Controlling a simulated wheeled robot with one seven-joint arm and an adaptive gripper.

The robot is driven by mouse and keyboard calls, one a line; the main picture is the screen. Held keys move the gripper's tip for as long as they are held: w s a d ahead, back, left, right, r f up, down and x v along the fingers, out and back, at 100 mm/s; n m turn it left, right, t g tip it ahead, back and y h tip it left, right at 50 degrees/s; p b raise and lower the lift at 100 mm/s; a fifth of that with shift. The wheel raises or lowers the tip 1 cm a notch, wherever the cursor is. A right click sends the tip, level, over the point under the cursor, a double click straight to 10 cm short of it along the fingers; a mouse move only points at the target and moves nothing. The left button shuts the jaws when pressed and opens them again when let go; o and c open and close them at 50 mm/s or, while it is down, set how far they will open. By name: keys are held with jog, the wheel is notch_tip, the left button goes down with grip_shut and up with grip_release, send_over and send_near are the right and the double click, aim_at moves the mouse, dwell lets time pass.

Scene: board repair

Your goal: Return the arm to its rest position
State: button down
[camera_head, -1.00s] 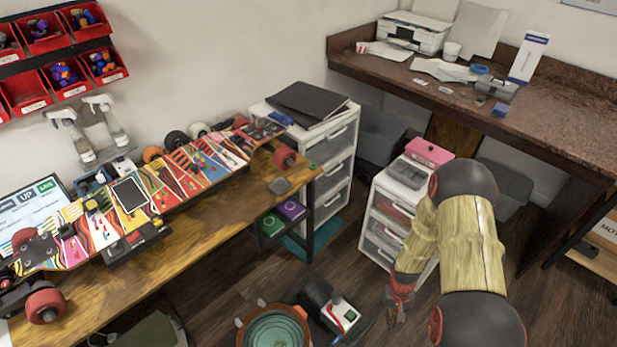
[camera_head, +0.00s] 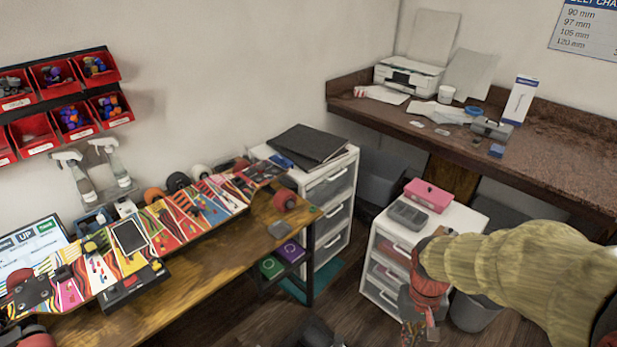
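My arm comes in from the right edge in a pale, wood-like sleeve. My gripper (camera_head: 418,335) hangs at the bottom right of centre, in front of the small white drawer unit. It points downward and is partly cut off by the picture's lower edge. It is too small and blurred to tell whether its fingers are open or shut, or whether it holds anything. The arm covers the right part of the small drawer unit (camera_head: 376,290).
A wooden bench (camera_head: 215,262) with a colourful skateboard deck (camera_head: 190,222) lies at left. A taller drawer unit (camera_head: 335,185) stands behind it. A pink box (camera_head: 428,194) sits on the small unit. A dark counter (camera_head: 560,165) with a printer (camera_head: 408,76) runs along the right.

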jog(key=s+a+r+t, duration=0.1)
jog(key=s+r+t, duration=0.1)
jog(key=r, duration=0.5)
jog(key=s+a+r+t, duration=0.2)
jog(key=r, duration=0.5)
jog(key=s+a+r+n+t+p, duration=0.1)
jog(key=s+r+t, duration=0.1)
jog(key=r, duration=0.5)
jog(key=shift+a+t, duration=0.25)
jog(key=shift+t, duration=0.15)
